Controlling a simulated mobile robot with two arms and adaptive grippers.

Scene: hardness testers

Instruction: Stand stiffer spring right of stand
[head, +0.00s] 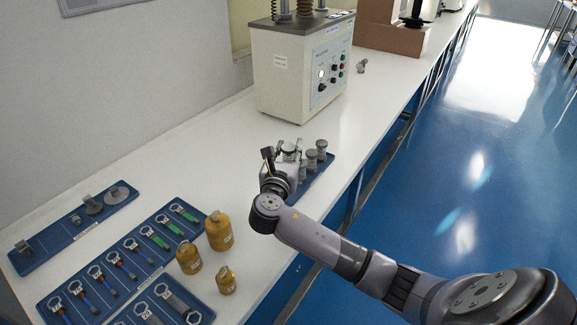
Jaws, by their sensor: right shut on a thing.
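My right gripper (283,156) is over the white bench beside a small blue tray (321,173). It is shut on a small grey piece with a round top (289,149); the fingers and wrist hide much of it. Two or more similar grey round-topped pieces (312,158) stand upright on the tray, just right of the gripper. The pieces are too small to tell whether any is a spring or which is stiffer. I cannot tell which thing is the stand. My left gripper is not in view.
A white tester (282,79) with a control panel stands behind the gripper. A small grey item (361,66) lies to its right. Several brass weights (219,231) and blue trays of tools (121,262) occupy the front left. The bench (195,150) is clear left of the gripper.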

